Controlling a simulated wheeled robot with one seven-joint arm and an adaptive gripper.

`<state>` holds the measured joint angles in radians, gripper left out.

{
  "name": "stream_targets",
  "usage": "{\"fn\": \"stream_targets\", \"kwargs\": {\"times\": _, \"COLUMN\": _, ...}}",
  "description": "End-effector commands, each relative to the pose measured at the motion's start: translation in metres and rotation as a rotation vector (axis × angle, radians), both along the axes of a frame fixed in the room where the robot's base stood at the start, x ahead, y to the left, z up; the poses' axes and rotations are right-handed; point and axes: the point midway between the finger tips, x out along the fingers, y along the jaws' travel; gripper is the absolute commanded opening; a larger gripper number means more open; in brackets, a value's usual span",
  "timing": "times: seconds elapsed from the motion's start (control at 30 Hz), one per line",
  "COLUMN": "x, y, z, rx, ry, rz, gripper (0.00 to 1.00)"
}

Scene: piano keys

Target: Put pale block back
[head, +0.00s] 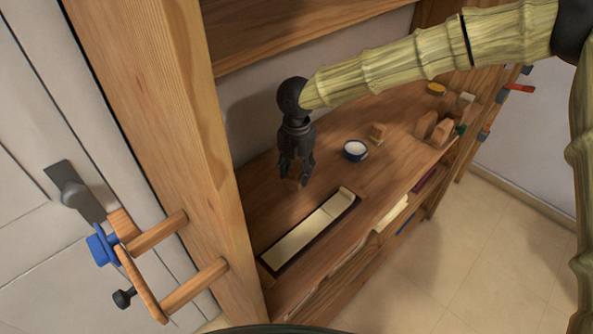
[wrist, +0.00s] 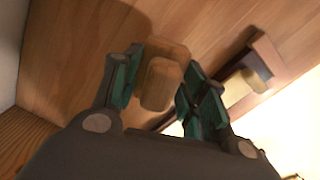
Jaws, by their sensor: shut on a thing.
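The tray holds a row of flat pale pieces (head: 310,230). A raised pale block (wrist: 242,84) sits at one end of the tray.
A blue-rimmed white bowl (head: 355,150) and a small wooden piece (head: 377,132) stand to the right. Several wooden blocks (head: 432,128) stand farther right. A wooden upright (head: 165,130) bounds the shelf on the left. Bare shelf lies between tray and bowl.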

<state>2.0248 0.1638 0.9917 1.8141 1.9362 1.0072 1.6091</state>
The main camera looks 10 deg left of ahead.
Motion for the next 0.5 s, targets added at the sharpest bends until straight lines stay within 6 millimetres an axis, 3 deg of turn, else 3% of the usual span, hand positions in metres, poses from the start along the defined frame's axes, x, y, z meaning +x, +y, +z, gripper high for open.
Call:
{"fn": "stream_targets", "kwargs": {"times": 0.3, "x": 0.020, "y": 0.004, "z": -0.001, "rx": 0.000, "ry": 0.000, "rz": -0.001, "gripper": 0.24}}
{"fn": "stream_targets", "kwargs": {"times": 0.5, "x": 0.017, "y": 0.004, "z": -0.027, "rx": -0.001, "ry": 0.002, "rz": 0.002, "gripper": 0.24}}
